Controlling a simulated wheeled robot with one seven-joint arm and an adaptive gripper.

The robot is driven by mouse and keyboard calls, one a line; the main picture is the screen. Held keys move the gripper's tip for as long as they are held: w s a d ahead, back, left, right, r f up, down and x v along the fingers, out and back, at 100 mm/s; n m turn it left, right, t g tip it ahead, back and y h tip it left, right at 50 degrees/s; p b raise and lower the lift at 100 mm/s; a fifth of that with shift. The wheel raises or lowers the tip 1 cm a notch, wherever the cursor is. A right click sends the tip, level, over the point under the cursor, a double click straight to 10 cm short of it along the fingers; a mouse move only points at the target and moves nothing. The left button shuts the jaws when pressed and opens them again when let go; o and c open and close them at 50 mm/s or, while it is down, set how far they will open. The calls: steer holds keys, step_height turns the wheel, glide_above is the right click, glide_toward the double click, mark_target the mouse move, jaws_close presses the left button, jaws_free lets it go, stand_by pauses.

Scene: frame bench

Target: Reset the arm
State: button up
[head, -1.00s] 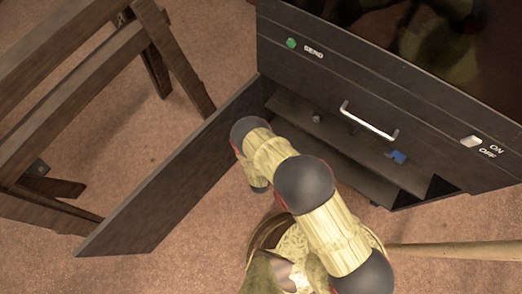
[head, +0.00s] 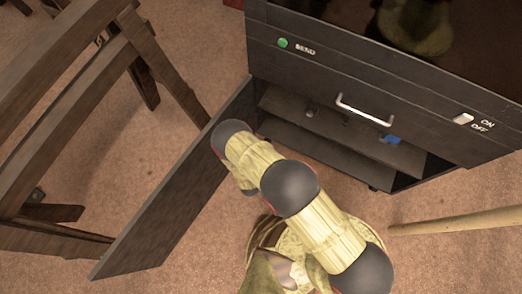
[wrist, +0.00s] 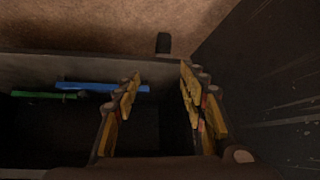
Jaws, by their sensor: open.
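My gripper (wrist: 160,95) shows in the wrist view with its two fingers apart and nothing between them. It is over the dark interior of the cabinet. My arm reaches across the middle of the head view toward the cabinet's open door; the gripper itself is hidden there. A blue bar (wrist: 100,87) lies to the left of the fingers in the wrist view, with a green bar (wrist: 42,95) farther left.
The black cabinet (head: 345,75) has a silver handle (head: 364,108), a green SEND button (head: 283,43) and an ON/OFF switch (head: 464,118). Its door (head: 170,215) stands open. A blue piece (head: 391,139) shows at its shelf. A wooden frame (head: 70,95) stands left; a pole (head: 455,221) lies right.

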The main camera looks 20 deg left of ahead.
stand_by(0.4)
steer(key=s+d+f+n+g+h, duration=0.1)
steer(key=s+d+f+g, duration=0.15)
steer(key=s, duration=0.35)
steer(key=s+d+f+n+g, duration=0.1)
steer(key=s+d+f+g, duration=0.15)
steer(key=s, duration=0.25)
steer(key=s+a+r+n+g, duration=0.1)
steer(key=s+r+g, duration=0.25)
steer(key=r, duration=0.25)
steer(key=w+d+r+n+g, duration=0.1)
steer(key=w+d+r, duration=0.15)
steer(key=r, duration=1.75)
steer(key=w+d+r+g, duration=0.15)
steer(key=w+r, duration=0.25)
steer(key=r, duration=1.6)
steer(key=d+r+m+t, duration=0.1)
steer(key=d+r+t, duration=0.1)
steer(key=d+r, duration=0.6)
steer(key=s+d+r+m+t+p, duration=0.1)
steer(key=d+r+m+t, duration=0.1)
steer(key=d+r, duration=0.7)
steer(key=d+r+m+t+p, duration=0.1)
steer(key=d+r+t, duration=0.3)
steer(key=d+r, duration=0.5)
step_height(320, 180, up, 11)
steer(key=shift+s+m, duration=0.2)
steer(key=shift+m, duration=0.3)
